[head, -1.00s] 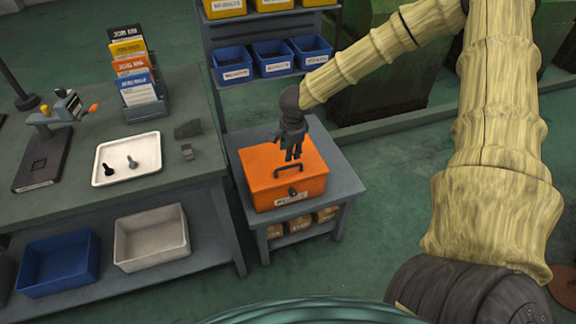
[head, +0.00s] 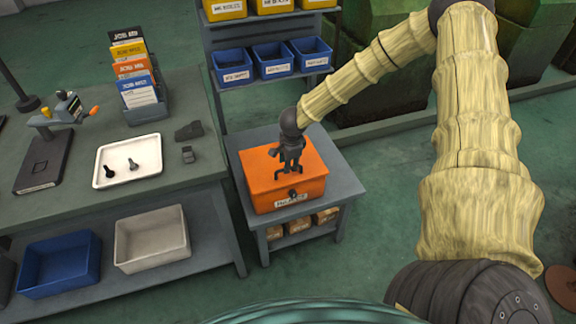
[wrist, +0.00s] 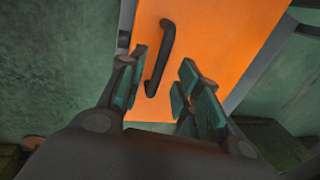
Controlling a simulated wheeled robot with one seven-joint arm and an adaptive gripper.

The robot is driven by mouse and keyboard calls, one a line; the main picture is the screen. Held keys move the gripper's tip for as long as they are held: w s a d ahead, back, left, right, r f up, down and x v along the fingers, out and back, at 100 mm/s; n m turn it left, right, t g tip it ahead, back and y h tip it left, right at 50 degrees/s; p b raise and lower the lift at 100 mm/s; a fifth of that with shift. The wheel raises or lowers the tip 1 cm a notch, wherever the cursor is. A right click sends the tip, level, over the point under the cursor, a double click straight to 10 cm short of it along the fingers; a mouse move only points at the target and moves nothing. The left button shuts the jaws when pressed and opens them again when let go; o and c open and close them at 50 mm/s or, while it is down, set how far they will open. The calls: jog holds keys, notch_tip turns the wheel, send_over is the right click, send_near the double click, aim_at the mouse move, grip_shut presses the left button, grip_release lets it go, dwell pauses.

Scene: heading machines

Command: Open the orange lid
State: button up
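The orange box with its orange lid (head: 258,168) stands on a small grey side table, and the lid looks closed. A dark bar handle (wrist: 160,60) on the lid shows in the wrist view, ahead of and between my fingers. My gripper (head: 292,172) is just above the lid in the head view and hides most of the handle there. In the wrist view my gripper (wrist: 157,88) is open, with one finger on each side of the handle's near end. I cannot tell whether a finger touches the handle or lid.
A workbench (head: 90,200) stands left of the box, with a white tray (head: 115,165) holding two dark bolts. A rack with blue bins (head: 272,60) stands behind. Small brown boxes (head: 300,225) sit on the shelf below the orange box.

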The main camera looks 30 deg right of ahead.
jog(key=shift+w+f, duration=0.25)
jog(key=shift+f, duration=1)
grip_shut()
